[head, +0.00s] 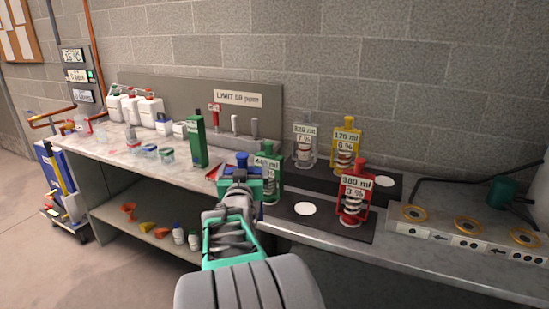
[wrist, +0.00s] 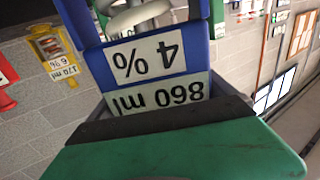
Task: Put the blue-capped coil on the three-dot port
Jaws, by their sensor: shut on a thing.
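My gripper (head: 240,182) is shut on the blue-capped coil (head: 241,160), holding it above the front of the bench. In the wrist view the coil's blue frame (wrist: 198,58) fills the middle, with upside-down labels reading 860 ml and 4 %. A green finger (wrist: 180,155) crosses the bottom of that view. My arm hides most of the coil in the head view. The ports are gold rings on a grey block at the right. The three-dot port (head: 524,237) appears to be the rightmost, far to the right of my gripper; its dots are small.
A green coil (head: 272,180) stands right beside my gripper. A red coil (head: 354,195), a yellow coil (head: 346,150) and a grey coil (head: 306,145) stand on dark mats. An empty white disc (head: 305,209) lies between. A green fitting with a black cable (head: 503,192) is behind the ports.

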